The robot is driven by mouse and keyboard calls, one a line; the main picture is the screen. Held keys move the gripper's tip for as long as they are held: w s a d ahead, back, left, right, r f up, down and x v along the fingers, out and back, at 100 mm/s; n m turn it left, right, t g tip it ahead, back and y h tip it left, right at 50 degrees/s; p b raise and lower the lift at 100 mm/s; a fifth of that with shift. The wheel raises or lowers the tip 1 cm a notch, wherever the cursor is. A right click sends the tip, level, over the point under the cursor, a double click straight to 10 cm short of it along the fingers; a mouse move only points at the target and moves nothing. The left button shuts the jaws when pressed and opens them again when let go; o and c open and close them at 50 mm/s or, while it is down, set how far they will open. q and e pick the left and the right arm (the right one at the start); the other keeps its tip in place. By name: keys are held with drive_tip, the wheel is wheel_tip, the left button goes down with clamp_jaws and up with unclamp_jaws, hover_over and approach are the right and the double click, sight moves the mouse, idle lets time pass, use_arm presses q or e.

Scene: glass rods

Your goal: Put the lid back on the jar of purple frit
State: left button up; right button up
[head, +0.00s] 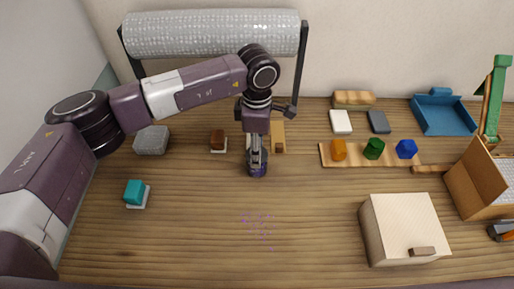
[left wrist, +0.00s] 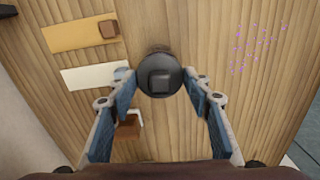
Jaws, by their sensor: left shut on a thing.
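My left gripper (head: 257,168) reaches down near the middle of the table, and its fingers also show in the left wrist view (left wrist: 160,88). It is shut on a round dark lid (left wrist: 160,76) with a square knob on top. A small dark purplish body, seemingly the jar (head: 258,172), shows at the fingertips in the head view. The lid hides most of what is under it, so I cannot tell whether it is seated on the jar. My right gripper is not in view.
Purple specks (head: 258,228) lie scattered on the table in front of the gripper. A beige box (head: 405,228) stands to the right. Behind are a plank (head: 330,158) with coloured blocks and a wide roll (head: 210,33). A teal block (head: 134,190) is at left.

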use_arm(q)
drive_tip(key=shift+b, duration=0.45)
idle(0.5)
drive_tip(key=o, duration=1.4)
drive_tip(key=shift+o, duration=0.2)
drive_tip(key=shift+r+p, duration=1.15)
drive_tip(key=shift+r, duration=2.35)
drive_tip(key=shift+c, duration=0.5)
clamp_jaws()
